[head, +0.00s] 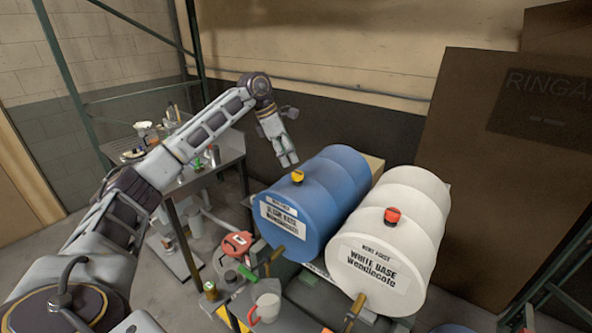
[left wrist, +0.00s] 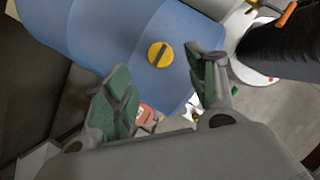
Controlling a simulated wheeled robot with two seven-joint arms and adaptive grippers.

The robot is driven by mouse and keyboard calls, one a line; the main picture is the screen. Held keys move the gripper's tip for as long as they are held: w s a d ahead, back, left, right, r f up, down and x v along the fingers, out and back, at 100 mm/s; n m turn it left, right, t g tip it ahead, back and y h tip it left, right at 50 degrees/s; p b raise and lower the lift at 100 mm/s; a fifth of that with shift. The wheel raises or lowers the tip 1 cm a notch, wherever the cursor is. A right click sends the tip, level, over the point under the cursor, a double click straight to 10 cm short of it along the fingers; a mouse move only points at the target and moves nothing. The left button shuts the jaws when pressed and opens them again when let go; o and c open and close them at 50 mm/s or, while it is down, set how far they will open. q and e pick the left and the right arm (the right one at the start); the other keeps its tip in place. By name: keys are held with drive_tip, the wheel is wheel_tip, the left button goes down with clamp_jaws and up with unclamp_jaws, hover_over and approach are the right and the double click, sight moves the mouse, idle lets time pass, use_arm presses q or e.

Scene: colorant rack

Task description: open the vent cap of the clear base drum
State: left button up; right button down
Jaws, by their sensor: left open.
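The clear base drum is the blue drum (head: 335,190) lying on its side, with a white label on its front end. Its yellow vent cap (head: 297,176) sits on top near that front end. In the left wrist view the yellow cap (left wrist: 160,55) shows a dark bar across it, on the blue drum (left wrist: 110,30). My left gripper (head: 288,161) hangs just above and behind the cap in the head view. In the left wrist view its fingers (left wrist: 165,90) are spread, and the cap appears beyond them, between their lines. Nothing is held. My right gripper is not in view.
A white base drum (head: 425,210) with a red cap (head: 393,215) lies close to the right. A metal bench (head: 215,165) with clutter is at the left. Space above the drums is free.

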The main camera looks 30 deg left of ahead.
sight(297, 173)
use_arm(q)
drive_tip(key=shift+p+x, duration=0.6)
drive_tip(key=shift+x, duration=3.15)
drive_tip(key=shift+r, duration=0.1)
drive_tip(key=c, duration=1)
